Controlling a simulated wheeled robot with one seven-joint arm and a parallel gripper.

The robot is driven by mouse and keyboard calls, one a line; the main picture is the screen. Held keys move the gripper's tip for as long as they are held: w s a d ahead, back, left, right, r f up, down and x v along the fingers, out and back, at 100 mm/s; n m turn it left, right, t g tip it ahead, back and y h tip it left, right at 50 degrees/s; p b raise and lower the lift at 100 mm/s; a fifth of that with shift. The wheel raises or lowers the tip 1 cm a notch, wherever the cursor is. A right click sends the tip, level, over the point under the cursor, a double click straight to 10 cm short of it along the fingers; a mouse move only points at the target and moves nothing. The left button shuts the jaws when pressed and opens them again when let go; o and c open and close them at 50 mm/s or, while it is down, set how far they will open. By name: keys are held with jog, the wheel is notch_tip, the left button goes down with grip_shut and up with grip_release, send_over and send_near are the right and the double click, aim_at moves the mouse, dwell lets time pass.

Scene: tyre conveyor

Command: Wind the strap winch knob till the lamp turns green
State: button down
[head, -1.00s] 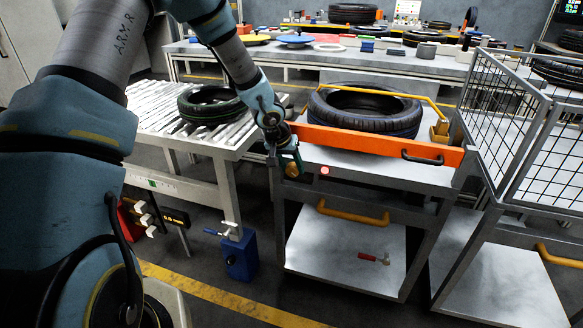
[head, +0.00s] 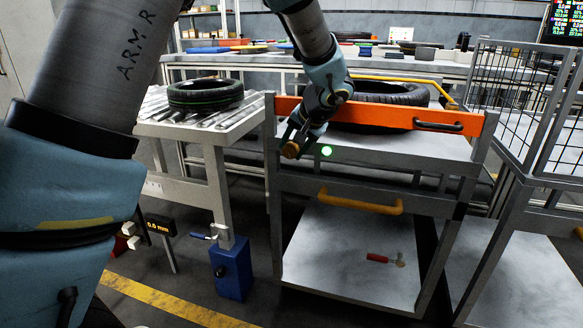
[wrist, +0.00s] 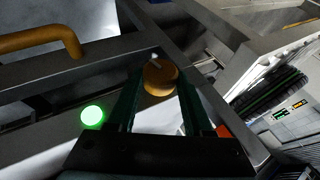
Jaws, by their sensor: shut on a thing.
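The winch knob (head: 291,149) is a round brown-orange knob on the front of the trolley, at its upper left corner. In the wrist view the knob (wrist: 160,76) sits between the fingertips. My gripper (wrist: 158,84) is shut on the knob, with a dark green finger on each side. The lamp (head: 326,150) is just right of the knob and glows green; the lamp also shows green in the wrist view (wrist: 92,115). The strap is hidden or cannot be made out.
A tyre (head: 385,98) lies on the trolley behind an orange bar (head: 375,114). Another tyre (head: 205,95) lies on the roller conveyor (head: 215,125). A small red hammer (head: 386,259) lies on the lower shelf (head: 340,265). Wire cages stand to the right.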

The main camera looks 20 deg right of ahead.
jog(key=b, duration=0.1)
jog(key=f+t+y+b, duration=0.1)
jog(key=b, duration=0.1)
jog(key=shift+s+d+m+t, duration=0.15)
jog(key=shift+m+t, duration=0.15)
jog(key=shift+r+t+y+b, duration=0.2)
jog(key=shift+t+y+b, duration=0.6)
jog(key=shift+b, duration=0.25)
jog(key=shift+m, duration=0.3)
jog(key=shift+c, duration=1.5)
grip_release()
jog(key=shift+r, duration=0.1)
jog(key=p+v, duration=0.1)
jog(key=v, duration=0.9)
jog(key=shift+s+d+p, duration=0.2)
jog(key=shift+s+p, duration=0.1)
jog(key=shift+s, duration=0.1)
jog(key=shift+r, duration=0.1)
